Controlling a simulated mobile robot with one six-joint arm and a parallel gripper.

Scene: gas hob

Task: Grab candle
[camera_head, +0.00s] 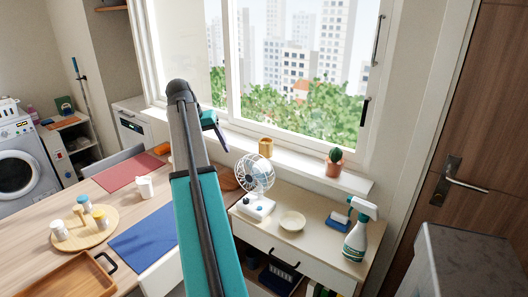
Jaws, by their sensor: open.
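A small gold cup-like holder (266,147), which looks like the candle, stands upright on the white windowsill (305,164). Any wick or wax in it is too small to make out. My gripper (219,137) is at the far end of my raised teal arm, in front of the window and left of the gold holder, apart from it. It is open, with no object visible in it. My own arm hides part of it.
On the sill, a potted cactus (334,163) stands to the right. Below, a fan (255,180), a pale bowl (292,220) and a spray bottle (359,232) stand on the cabinet. The sill between holder and cactus is clear. A table (40,215) with several items lies left.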

